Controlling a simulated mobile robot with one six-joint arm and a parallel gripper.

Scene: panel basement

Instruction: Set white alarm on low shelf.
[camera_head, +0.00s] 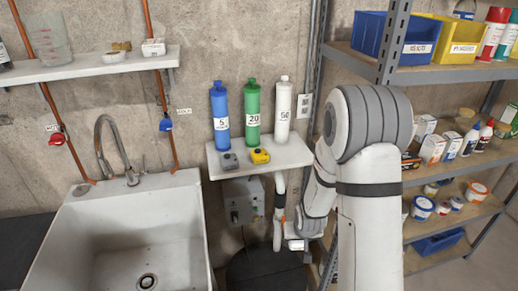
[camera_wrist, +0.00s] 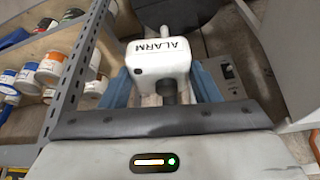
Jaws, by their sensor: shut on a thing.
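The white alarm (camera_wrist: 158,62), a small box lettered "ALARM", sits between the blue fingers of my gripper (camera_wrist: 162,88) in the wrist view. The gripper is shut on it, and the lettering appears upside down. In the head view my gripper (camera_head: 294,242) hangs below and right of the small low wall shelf (camera_head: 288,158), partly hidden by my arm; the alarm is too small there to make out clearly. On the low shelf stand blue (camera_head: 220,116), green (camera_head: 252,108) and white (camera_head: 283,110) bottles. A grey device (camera_head: 228,162) and a yellow device (camera_head: 260,156) lie at its front.
A metal rack (camera_head: 392,45) with bins, cans and boxes stands close on the right. A sink (camera_head: 125,215) is at left below a higher shelf (camera_head: 85,68). A grey wall box (camera_head: 243,200), white pipe (camera_head: 279,215) and dark round lid (camera_head: 265,268) lie below the low shelf.

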